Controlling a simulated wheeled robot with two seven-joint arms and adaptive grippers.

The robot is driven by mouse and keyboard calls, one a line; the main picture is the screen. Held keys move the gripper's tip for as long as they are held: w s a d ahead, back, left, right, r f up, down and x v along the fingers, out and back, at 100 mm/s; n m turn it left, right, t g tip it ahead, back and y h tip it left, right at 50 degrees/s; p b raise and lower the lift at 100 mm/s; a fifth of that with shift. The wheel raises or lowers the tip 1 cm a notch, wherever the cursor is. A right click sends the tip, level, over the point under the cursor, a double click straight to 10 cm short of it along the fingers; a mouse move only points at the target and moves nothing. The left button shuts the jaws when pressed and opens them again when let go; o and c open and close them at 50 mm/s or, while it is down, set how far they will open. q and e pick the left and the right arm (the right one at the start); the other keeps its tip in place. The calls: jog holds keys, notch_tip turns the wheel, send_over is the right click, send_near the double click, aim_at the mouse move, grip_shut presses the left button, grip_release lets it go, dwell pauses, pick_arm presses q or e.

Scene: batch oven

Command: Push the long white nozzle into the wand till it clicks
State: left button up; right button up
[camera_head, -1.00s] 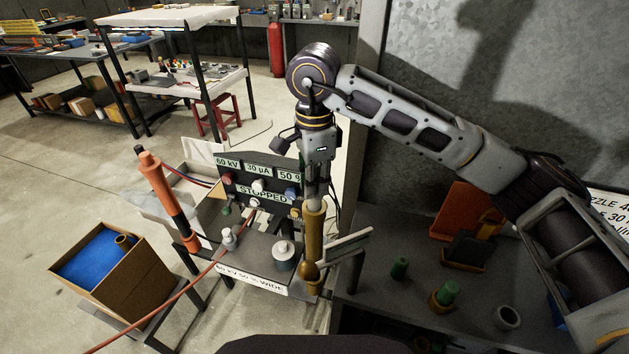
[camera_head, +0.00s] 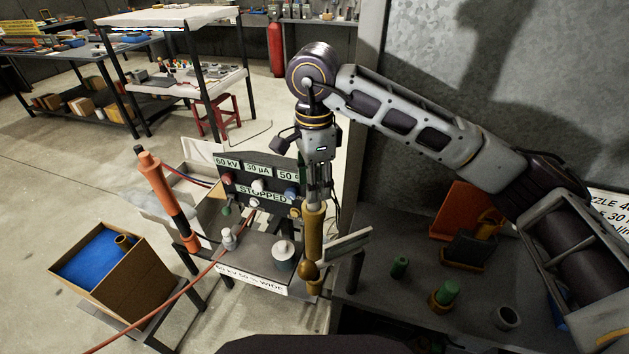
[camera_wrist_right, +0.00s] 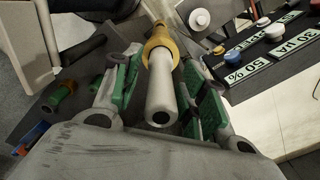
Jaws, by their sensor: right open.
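The long white nozzle (camera_wrist_right: 161,88) shows in the right wrist view as a hollow tube, its open end towards the camera. Its other end meets the gold-coloured wand body (camera_wrist_right: 158,45); how deep it sits I cannot tell. In the head view this gold body (camera_head: 314,232) stands nearly upright at the right end of the control stand, with a rounded knob below. My right gripper (camera_head: 315,190) points down just above it. In the wrist view its green-padded fingers (camera_wrist_right: 163,75) are open on either side of the nozzle, with gaps. My left gripper is out of view.
The control box (camera_head: 258,180) reads STOPPED behind the stand. An orange and black tool (camera_head: 165,195) leans at the left, near a cardboard box (camera_head: 130,285). Green-topped parts (camera_head: 447,292) and a dark ring (camera_head: 507,317) stand on the right bench. A red hose crosses the front left.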

jog(key=shift+r, duration=3.95)
jog(key=shift+r, duration=0.1)
notch_tip(320, 180, up, 2)
jog(key=p, duration=0.2)
jog(key=shift+r+p, duration=0.2)
jog(key=shift+p, duration=0.1)
notch_tip(320, 180, up, 10)
jog(key=p, duration=0.9)
jog(key=shift+f+p, duration=0.2)
jog(key=shift+p, duration=0.1)
